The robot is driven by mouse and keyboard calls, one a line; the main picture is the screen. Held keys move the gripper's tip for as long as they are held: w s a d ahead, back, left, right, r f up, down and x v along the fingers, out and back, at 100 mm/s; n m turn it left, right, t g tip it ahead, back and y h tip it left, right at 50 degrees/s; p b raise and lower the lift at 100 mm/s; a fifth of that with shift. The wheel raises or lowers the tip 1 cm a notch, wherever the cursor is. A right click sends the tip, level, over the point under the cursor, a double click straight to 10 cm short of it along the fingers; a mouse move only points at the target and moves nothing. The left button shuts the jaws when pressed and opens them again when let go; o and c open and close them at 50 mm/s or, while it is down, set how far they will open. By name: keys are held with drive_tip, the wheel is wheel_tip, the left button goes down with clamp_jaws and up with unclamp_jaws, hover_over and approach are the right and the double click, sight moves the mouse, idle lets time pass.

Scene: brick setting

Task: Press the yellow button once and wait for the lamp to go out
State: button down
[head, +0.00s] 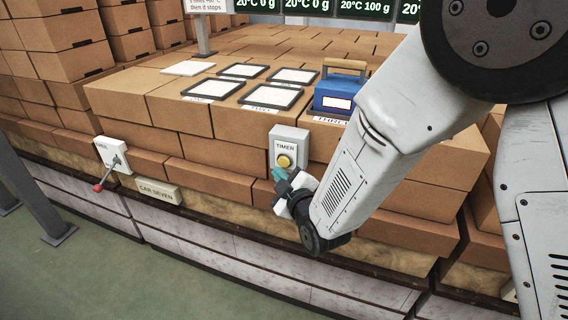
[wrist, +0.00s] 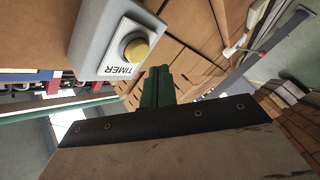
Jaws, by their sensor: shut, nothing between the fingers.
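The yellow button (head: 284,161) sits on a grey box labelled TIMER (head: 289,140), fixed to the front of the brick stack. In the wrist view the yellow button (wrist: 135,50) stands out from the TIMER box (wrist: 100,45) at the upper left. My gripper (head: 279,177) is just below and in front of the button in the head view. Its green fingers (wrist: 157,88) are together and empty, apart from the button in the wrist view. I cannot make out a lit lamp on the box in either view.
A blue box with a handle (head: 338,95) and several framed pads (head: 271,96) lie on top of the bricks. Open floor (head: 110,270) is at lower left.

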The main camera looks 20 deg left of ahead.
drive_tip(key=s, duration=0.4)
drive_tip(key=shift+a, duration=0.1)
idle(0.5)
wheel_tip(320, 180, down, 8)
drive_tip(key=s+d+m+g+h, duration=0.2)
drive_tip(key=s+g+h, duration=0.1)
drive_tip(key=g, duration=0.2)
drive_tip(key=s+d+m+g+h, duration=0.3)
drive_tip(key=d+m+h, duration=0.1)
drive_tip(key=d, duration=0.6)
drive_tip(key=s+d+r+m+g+h, duration=0.1)
drive_tip(key=s+d+r+m, duration=0.3)
drive_tip(key=d, duration=0.6)
drive_tip(key=s+d+r+m+g+h, duration=0.1)
drive_tip(key=s+d+r+m, duration=0.3)
drive_tip(key=s+d+r, duration=0.4)
drive_tip(key=s+d+r+m+g+h, duration=0.1)
drive_tip(key=s+d+r+m, duration=0.3)
drive_tip(key=d+r, duration=0.6)
drive_tip(key=s+d+h, duration=0.1)
drive_tip(key=s+d, duration=0.1)
drive_tip(key=d, duration=0.2)
drive_tip(key=shift+r+g, duration=0.3)
